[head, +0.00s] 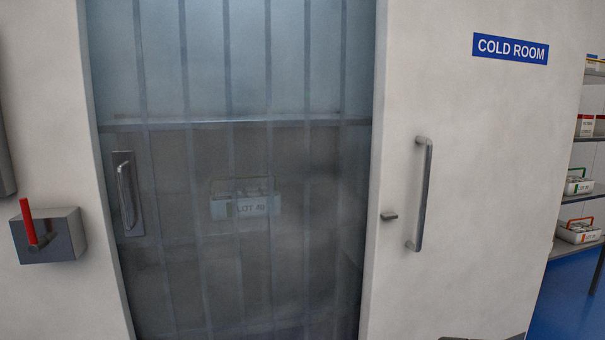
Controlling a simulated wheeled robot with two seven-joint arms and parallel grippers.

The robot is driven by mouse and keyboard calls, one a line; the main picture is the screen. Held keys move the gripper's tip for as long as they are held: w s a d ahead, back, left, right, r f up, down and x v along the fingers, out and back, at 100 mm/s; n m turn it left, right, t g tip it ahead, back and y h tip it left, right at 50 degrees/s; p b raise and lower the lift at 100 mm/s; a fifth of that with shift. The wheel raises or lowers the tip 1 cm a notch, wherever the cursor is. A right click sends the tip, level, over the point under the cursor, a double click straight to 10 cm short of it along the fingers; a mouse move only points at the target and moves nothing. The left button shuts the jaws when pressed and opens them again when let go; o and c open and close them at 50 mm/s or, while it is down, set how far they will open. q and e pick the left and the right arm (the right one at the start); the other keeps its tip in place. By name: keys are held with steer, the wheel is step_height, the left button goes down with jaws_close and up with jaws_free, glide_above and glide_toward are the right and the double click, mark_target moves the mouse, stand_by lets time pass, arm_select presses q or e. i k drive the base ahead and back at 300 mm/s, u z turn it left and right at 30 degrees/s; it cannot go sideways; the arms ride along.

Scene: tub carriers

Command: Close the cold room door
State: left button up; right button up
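The cold room door appears to be the pale panel (480,190) on the right. It carries a blue "COLD ROOM" sign (510,48) and an upright metal bar handle (421,195). A small dark block (389,215) sticks out near the panel's left edge. To its left is the doorway, uncovered by the panel and hung with clear strip curtains (225,80). A second upright handle on a dark plate (126,193) shows at the doorway's left side.
A grey box with a red lever (48,234) sticks out from the wall left of the doorway. A white tub marked "LOT 40" (246,205) shows dimly behind the strips. Shelves with tubs (578,186) stand at far right, above blue floor (565,300).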

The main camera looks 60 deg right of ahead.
mark_target(478, 101)
steer(key=z, duration=4.05)
steer(key=i, duration=4.05)
steer(key=u, duration=2.9)
